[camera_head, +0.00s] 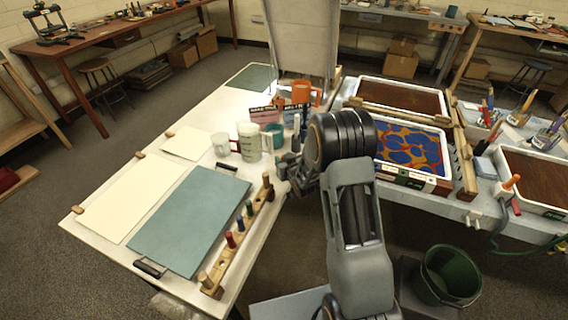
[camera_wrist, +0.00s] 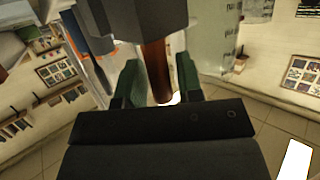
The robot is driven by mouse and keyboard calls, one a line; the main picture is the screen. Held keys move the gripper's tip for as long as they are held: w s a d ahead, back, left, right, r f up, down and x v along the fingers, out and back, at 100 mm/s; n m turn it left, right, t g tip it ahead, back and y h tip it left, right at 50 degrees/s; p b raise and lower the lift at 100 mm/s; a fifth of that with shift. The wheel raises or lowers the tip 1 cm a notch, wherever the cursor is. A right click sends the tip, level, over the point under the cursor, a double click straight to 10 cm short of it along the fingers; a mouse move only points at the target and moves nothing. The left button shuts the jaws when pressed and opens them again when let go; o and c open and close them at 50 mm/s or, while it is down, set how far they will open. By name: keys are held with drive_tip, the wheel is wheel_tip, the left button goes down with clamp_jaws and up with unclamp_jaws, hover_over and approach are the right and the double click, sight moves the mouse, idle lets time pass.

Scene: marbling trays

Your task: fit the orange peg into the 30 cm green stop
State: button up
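My gripper (camera_wrist: 160,75) shows in the wrist view with its two dark green fingers apart. A brown-orange cylinder (camera_wrist: 155,72) stands between them, its rounded end near the palm. A dark grey block (camera_wrist: 150,14) covers its other end. I cannot tell whether the fingers press on the cylinder, or whether it is the orange peg. In the head view my arm hides the fingertips. A small orange piece (camera_head: 511,182) shows by the right tray. Green strips with pale marks (camera_head: 390,168) sit on the marbled tray's front. I cannot make out a 30 cm mark.
A wooden rail (camera_head: 219,267) with red, blue and green pegs runs along the pale table's near edge. A blue-grey board (camera_head: 190,220) lies on the left. A bin (camera_head: 449,275) stands below right.

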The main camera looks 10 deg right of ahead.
clamp_jaws()
drive_tip(key=shift+r, duration=0.15)
